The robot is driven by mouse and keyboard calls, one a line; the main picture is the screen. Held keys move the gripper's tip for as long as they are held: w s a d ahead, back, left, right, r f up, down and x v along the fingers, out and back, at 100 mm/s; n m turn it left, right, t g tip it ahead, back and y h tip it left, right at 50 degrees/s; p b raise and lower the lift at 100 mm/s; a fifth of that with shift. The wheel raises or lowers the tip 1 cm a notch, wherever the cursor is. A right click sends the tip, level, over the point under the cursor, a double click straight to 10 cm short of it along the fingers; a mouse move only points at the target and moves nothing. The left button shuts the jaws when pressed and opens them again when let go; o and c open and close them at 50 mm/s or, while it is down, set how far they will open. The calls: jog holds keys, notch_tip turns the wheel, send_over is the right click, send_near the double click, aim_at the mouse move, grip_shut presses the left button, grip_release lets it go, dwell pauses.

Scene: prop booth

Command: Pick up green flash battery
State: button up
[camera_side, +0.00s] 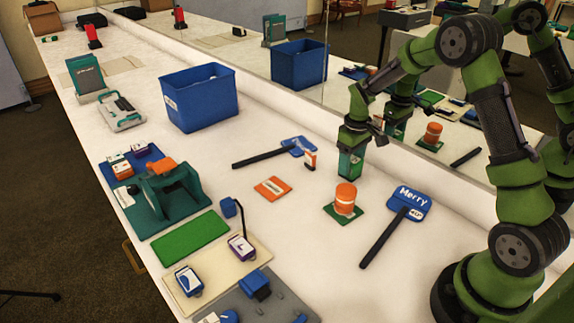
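My gripper (352,150) points straight down over the white table, right of the blue bin. A teal-green block (350,165), which looks like the green flash battery, is directly below and between the fingers. The block appears upright, at or just above the table. The fingers are small and dark here, and I cannot tell whether they are closed on it or only around it.
A small orange-and-white block (310,160) and a blue sign with a black handle (298,146) lie left of my gripper. An orange cylinder (345,198) and the "Merry" sign (409,203) are in front. A blue bin (200,100) stands left. A mirror runs close behind.

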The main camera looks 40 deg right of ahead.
jog(key=c, duration=0.8)
jog(key=shift+r, duration=0.15)
jog(key=shift+c, duration=0.2)
